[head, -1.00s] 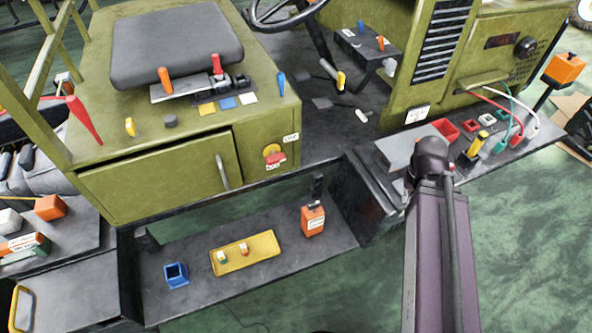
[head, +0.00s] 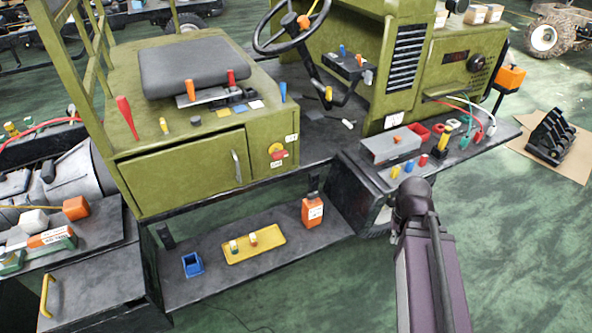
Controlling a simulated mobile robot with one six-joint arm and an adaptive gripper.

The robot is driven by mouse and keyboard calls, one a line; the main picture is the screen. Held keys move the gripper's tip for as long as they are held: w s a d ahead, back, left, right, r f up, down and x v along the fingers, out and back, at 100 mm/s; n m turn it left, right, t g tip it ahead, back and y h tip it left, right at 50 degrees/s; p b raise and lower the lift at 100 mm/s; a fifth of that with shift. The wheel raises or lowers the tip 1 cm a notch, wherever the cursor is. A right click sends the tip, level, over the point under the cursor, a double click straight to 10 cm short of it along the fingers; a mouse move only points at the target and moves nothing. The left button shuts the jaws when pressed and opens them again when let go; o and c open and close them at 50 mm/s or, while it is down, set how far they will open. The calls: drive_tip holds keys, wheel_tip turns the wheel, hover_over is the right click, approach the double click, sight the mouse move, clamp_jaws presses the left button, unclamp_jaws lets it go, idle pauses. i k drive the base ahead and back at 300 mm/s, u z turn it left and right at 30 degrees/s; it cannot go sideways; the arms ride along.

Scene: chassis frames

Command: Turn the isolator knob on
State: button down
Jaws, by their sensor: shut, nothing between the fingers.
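The likely isolator knob (head: 278,154) is a red knob on a round yellow plate. It is on the olive front panel, right of the door with the upright handle. Small white labels sit above and below it. The knob is too small for me to tell its exact setting. My arm rises from the bottom edge, right of centre, and ends in view at a dark joint. My gripper does not show in the head view, so I cannot see where it is relative to the knob.
The door (head: 180,172) is left of the knob. Below, a dark shelf holds a blue bin (head: 192,264), a yellow tray (head: 254,244) and an orange bottle (head: 312,211). A side shelf at right carries a grey box (head: 390,146), red bins and cables. Green floor at lower right is clear.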

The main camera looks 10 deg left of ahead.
sight(279, 154)
drive_tip(key=z, duration=0.05)
drive_tip(key=k, duration=0.15)
drive_tip(key=u, duration=0.8)
drive_tip(key=i, duration=0.5)
drive_tip(key=z, duration=1.3)
